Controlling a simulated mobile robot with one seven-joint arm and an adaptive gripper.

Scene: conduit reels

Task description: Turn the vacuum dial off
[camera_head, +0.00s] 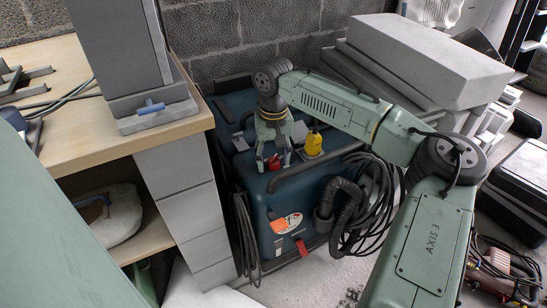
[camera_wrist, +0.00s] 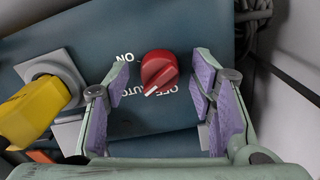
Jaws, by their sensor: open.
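The vacuum (camera_head: 262,205) is a dark teal box on the floor, right of the workbench. Its red dial (camera_wrist: 160,70) sits on the top panel and also shows in the head view (camera_head: 274,162). In the wrist view the dial's white pointer line aims down-left, by the upside-down labels OFF and AUTO; ON is up-left. I cannot tell exactly which mark it meets. My gripper (camera_wrist: 161,78) is open, its purple pads to the left and right of the dial, with gaps on both sides. It points down over the dial in the head view.
A yellow plug (camera_wrist: 27,112) in a grey socket stands left of the gripper in the wrist view. A black handle bar (camera_head: 315,167) and coiled black hose (camera_head: 370,195) lie right of the dial. The wooden workbench (camera_head: 110,145) stands close at left, grey slabs (camera_head: 430,60) behind.

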